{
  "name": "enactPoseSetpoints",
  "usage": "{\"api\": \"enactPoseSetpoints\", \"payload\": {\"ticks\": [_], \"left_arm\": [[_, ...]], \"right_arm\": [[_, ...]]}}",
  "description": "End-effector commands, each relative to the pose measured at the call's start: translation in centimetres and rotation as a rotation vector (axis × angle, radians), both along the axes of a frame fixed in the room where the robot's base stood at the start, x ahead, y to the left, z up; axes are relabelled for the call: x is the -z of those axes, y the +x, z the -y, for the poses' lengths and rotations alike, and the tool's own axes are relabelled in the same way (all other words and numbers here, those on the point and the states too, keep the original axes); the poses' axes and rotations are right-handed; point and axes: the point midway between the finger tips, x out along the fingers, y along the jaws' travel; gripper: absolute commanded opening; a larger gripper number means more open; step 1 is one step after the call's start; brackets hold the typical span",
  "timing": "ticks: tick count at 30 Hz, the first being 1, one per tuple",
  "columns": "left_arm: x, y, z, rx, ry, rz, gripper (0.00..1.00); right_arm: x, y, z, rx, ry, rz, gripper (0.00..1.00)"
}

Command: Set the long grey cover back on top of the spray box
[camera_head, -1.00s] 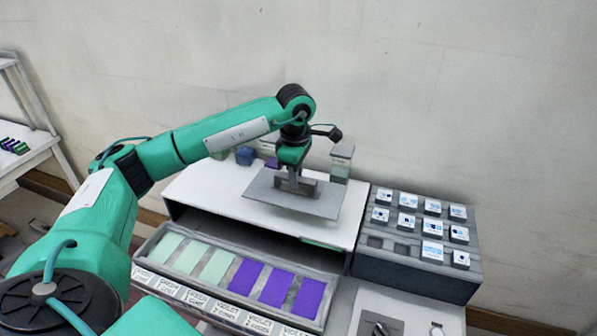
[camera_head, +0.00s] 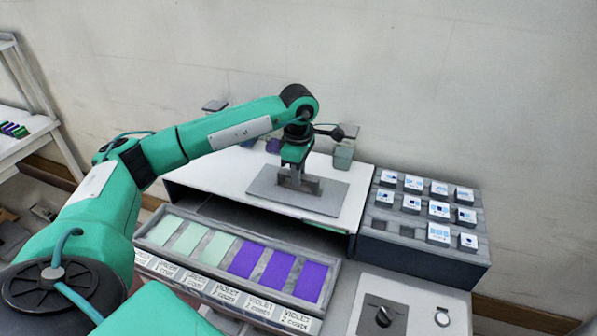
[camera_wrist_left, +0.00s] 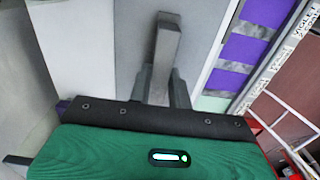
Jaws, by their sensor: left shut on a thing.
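The long grey cover (camera_head: 325,199) is a flat plate with an upright handle. It is on or just over the white top of the spray box (camera_head: 222,181); I cannot tell whether it touches. My left gripper (camera_head: 297,182) is above the cover, shut on its handle. In the left wrist view the handle (camera_wrist_left: 167,40) stands between the fingers, and the grey plate (camera_wrist_left: 135,30) lies beneath. The box's front opening is dark and mostly hidden behind the tray. My right gripper is not in view.
A tray of green and violet panels (camera_head: 262,262) sits in front of the box. A grey rack (camera_head: 420,257) with several labelled blocks stands to the right. A panel with a black knob (camera_head: 383,316) is at the front right. A clear container (camera_head: 343,154) stands behind the box.

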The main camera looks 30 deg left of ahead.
Motion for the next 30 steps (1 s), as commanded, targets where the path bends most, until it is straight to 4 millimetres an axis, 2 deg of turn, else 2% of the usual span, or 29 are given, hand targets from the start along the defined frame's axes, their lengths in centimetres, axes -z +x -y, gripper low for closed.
{"api": "enactPoseSetpoints", "payload": {"ticks": [17, 18, 21, 30], "left_arm": [[0.57, 0.01, 0.01, 0.000, -0.001, 0.001, 0.00], [0.49, 0.01, 0.01, 0.000, -0.001, 0.001, 0.25], [0.48, 0.01, 0.00, 0.000, -0.001, 0.001, 0.45], [0.47, 0.00, 0.00, 0.000, 0.000, 0.000, 0.45]], "right_arm": [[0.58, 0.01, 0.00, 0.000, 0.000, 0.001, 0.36], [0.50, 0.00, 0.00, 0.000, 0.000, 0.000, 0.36], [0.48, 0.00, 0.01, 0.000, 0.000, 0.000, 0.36], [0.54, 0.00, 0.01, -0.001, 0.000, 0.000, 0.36]]}}
